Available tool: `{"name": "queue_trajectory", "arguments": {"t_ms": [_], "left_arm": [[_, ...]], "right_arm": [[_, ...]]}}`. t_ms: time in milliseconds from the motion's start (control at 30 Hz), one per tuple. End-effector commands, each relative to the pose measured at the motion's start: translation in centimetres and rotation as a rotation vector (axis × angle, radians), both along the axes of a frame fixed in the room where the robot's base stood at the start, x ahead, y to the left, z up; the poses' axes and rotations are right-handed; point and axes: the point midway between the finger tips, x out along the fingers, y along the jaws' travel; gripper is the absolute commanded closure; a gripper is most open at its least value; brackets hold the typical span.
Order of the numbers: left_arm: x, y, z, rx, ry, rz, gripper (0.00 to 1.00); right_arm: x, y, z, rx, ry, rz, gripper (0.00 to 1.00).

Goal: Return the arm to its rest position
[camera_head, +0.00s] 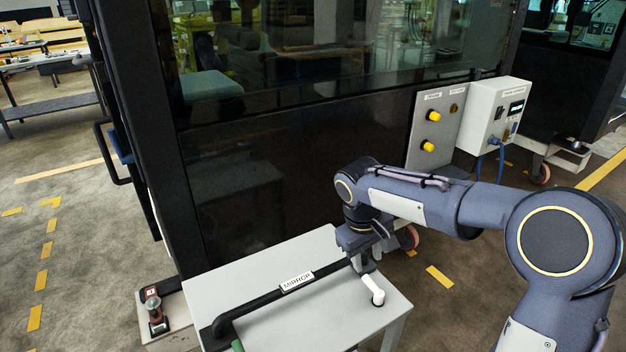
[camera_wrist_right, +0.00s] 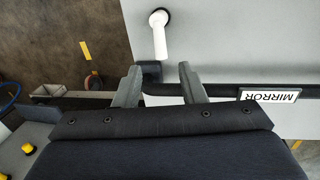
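My right arm comes in from the right in the head view, bent at the elbow. Its gripper (camera_head: 362,262) points down over the right end of the grey table (camera_head: 330,325). In the right wrist view the two fingers (camera_wrist_right: 160,68) stand apart with nothing clamped between them. A black bar (camera_head: 250,305) labelled MIRROR lies along the table; in the wrist view the bar (camera_wrist_right: 220,91) runs by the fingers, close to them. Whether they touch it I cannot tell. A white peg (camera_head: 373,288) is just beyond the fingertips. My left gripper is not in view.
A dark glazed cab wall (camera_head: 270,190) rises behind the table. A panel with yellow knobs (camera_head: 433,125) and a white box (camera_head: 497,112) with blue cables are at the right. A red-topped fitting (camera_head: 155,312) is left of the table. Open floor lies at the left.

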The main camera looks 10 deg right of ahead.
Motion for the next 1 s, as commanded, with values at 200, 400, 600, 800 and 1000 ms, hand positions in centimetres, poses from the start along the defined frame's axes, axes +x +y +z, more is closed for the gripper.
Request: {"name": "queue_trajectory", "arguments": {"t_ms": [200, 400, 600, 800, 1000], "left_arm": [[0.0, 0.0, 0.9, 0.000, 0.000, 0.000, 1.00], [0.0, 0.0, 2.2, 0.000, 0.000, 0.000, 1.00], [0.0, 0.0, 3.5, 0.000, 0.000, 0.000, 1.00], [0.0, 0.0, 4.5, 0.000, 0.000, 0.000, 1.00], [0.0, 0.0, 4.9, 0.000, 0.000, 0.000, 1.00]], "right_arm": [[-3.5, -1.1, 2.7, 0.071, -0.039, -0.041, 0.63], [-10.8, -1.9, 5.8, 0.228, -0.125, -0.130, 0.63], [-17.8, -1.1, 7.1, 0.392, -0.230, -0.231, 0.63], [-22.9, 0.6, 6.8, 0.540, -0.337, -0.324, 0.63], [-25.0, 1.9, 6.2, 0.617, -0.395, -0.372, 0.63]]}}
